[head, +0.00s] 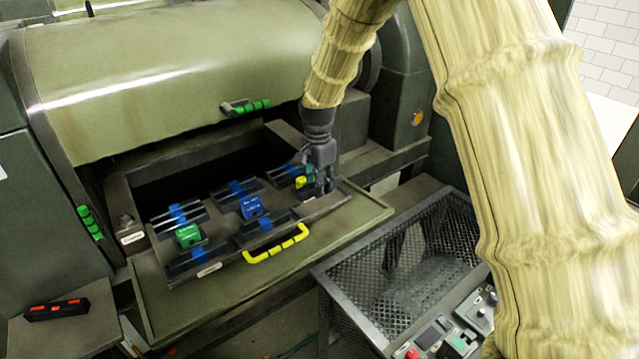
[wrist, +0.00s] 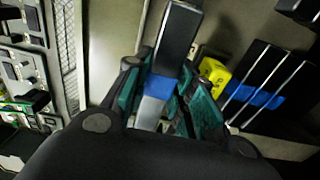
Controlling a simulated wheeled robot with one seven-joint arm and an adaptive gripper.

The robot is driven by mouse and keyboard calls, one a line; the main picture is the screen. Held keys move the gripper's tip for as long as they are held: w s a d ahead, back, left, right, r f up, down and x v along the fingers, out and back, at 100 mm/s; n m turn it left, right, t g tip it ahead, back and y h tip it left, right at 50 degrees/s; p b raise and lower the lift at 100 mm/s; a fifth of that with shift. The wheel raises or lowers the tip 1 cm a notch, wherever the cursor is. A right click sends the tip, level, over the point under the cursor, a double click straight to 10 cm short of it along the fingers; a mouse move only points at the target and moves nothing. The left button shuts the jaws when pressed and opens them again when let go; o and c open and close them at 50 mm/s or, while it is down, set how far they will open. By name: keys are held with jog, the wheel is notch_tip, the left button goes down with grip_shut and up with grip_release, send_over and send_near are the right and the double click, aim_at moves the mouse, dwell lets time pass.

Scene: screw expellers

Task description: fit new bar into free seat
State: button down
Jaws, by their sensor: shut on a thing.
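My gripper (head: 321,176) is at the right end of the bar frame (head: 223,262), pointing down. In the wrist view it (wrist: 165,95) is shut on a bar (wrist: 177,40), black at the upper end with a blue band and a pale silver face between the fingers. A yellow block (wrist: 214,75) and a seated bar with a blue band (wrist: 262,92) lie just right of the held bar. In the head view the frame carries several blue-banded bars, a green block (head: 189,235) and a blue block (head: 252,207). My gripper hides the right front seat; I cannot tell whether the held bar touches it.
The frame has a yellow handle (head: 275,244) at its front and rests on an olive tray (head: 165,318). A raised olive cover (head: 190,75) is behind it. A mesh basket (head: 400,270) stands at right. A black piece with orange marks (head: 56,309) lies on a left stand.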

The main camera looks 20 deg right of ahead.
jog(key=shift+f, duration=1.05)
dwell(0.4)
jog(key=c, duration=0.7)
grip_release()
jog(key=shift+b, duration=0.3)
jog(key=shift+r, duration=0.1)
jog(key=shift+r+p, duration=3.55)
jog(key=shift+r, duration=1.4)
